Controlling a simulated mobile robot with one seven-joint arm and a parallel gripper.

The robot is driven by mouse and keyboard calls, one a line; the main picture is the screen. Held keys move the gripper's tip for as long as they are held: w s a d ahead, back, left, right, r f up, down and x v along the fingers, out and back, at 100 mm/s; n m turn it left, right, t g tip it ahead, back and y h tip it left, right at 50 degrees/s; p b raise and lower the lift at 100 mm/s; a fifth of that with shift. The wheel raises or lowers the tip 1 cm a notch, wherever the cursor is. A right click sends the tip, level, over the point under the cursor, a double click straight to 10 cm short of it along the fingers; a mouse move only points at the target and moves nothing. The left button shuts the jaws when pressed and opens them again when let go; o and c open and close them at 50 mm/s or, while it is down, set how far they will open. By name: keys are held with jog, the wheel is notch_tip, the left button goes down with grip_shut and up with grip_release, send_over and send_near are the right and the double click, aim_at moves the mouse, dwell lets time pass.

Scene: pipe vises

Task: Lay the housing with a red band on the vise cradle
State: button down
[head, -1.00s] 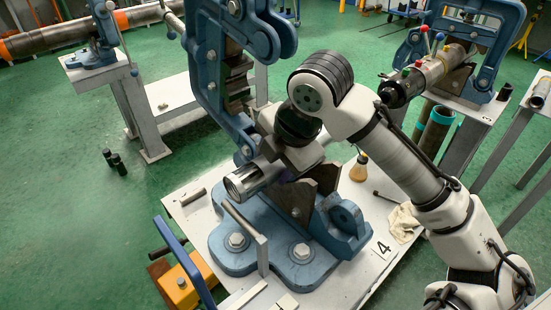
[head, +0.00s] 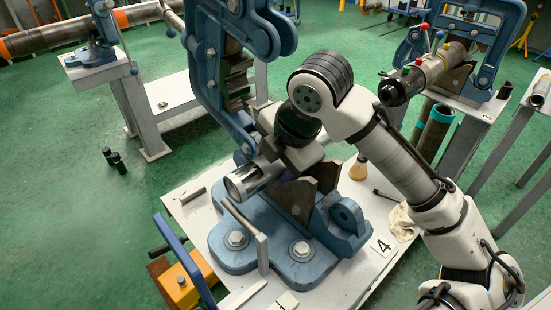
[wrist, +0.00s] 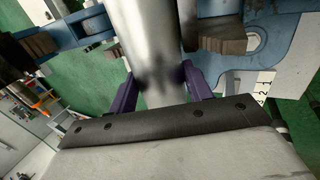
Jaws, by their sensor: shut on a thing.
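A bare metal cylindrical housing (head: 252,178) extends left from my gripper (head: 286,170), its open end facing the lower left. In the wrist view the housing (wrist: 150,45) runs between the purple fingers of my gripper (wrist: 162,88), which are shut on it. No red band shows on its visible part. The vise cradle is a dark V-shaped block (head: 291,197) on the blue vise base (head: 232,255). The housing and gripper are at the cradle, under the tall blue vise frame (head: 208,85). I cannot tell whether the housing touches the V; my gripper hides part of it.
The upright vise frame stands close left of my gripper. A thin grey bar (head: 245,225) rises in front of the housing. Another vise (head: 483,50) stands behind right.

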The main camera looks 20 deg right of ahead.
jog(key=shift+f, duration=0.25)
jog(key=c, duration=0.6)
grip_release()
jog(key=shift+o, duration=0.2)
jog(key=shift+f, duration=0.1)
jog(key=v, duration=1.4)
